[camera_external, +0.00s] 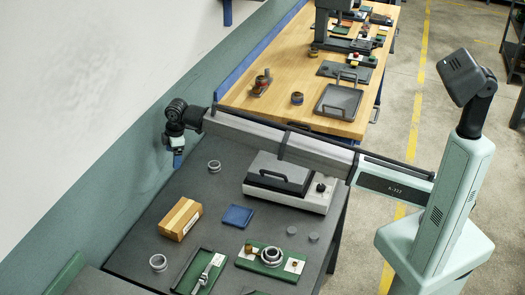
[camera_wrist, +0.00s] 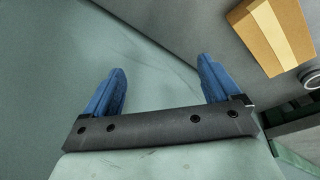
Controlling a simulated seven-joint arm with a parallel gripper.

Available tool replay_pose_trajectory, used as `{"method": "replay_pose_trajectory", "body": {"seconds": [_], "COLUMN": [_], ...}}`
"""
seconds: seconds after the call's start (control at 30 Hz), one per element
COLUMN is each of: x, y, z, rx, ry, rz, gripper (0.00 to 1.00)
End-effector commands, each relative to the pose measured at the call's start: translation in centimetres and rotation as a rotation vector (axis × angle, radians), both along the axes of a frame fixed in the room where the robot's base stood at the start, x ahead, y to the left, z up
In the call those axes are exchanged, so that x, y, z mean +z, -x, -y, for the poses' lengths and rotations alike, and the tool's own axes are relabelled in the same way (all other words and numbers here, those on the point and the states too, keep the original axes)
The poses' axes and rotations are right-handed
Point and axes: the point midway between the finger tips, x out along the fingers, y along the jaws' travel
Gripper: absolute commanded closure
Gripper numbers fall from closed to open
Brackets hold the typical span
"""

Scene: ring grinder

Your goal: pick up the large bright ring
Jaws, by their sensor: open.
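Two loose pale metal rings lie on the dark bench in the external view. One ring (camera_external: 214,170) is at the back, right of my gripper; the other ring (camera_external: 158,268) is near the front left, below the wooden block. I cannot tell for sure which is the large bright one. Part of a ring (camera_wrist: 312,77) shows at the right edge of the wrist view. My gripper (camera_external: 178,161) is above the bench's back left, close to the wall. In the wrist view my gripper (camera_wrist: 164,88) has its blue fingers wide apart with nothing between them.
A grey lidded machine (camera_external: 290,180) stands to the right. Green fixture boards (camera_external: 245,263) fill the front, one with a ring-shaped part on it. The wall borders the left side.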

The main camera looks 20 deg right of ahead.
Motion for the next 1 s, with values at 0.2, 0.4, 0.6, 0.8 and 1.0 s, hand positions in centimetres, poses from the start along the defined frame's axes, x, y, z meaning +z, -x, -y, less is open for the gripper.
{"method": "replay_pose_trajectory", "body": {"seconds": [0.2,0.4,0.6,0.8,1.0], "x": [-0.2,-0.2,-0.2,-0.3,-1.4], "y": [11.3,21.9,30.2,33.9,34.3], "z": [-8.0,-13.5,-16.6,-17.7,-17.7], "rx": [0.116,0.214,0.288,0.318,0.322], "ry": [0.049,0.1,0.141,0.161,0.164], "rz": [-0.048,-0.084,-0.107,-0.116,-0.118], "gripper": [0.1,0.1,0.1,0.1,0.1]}}
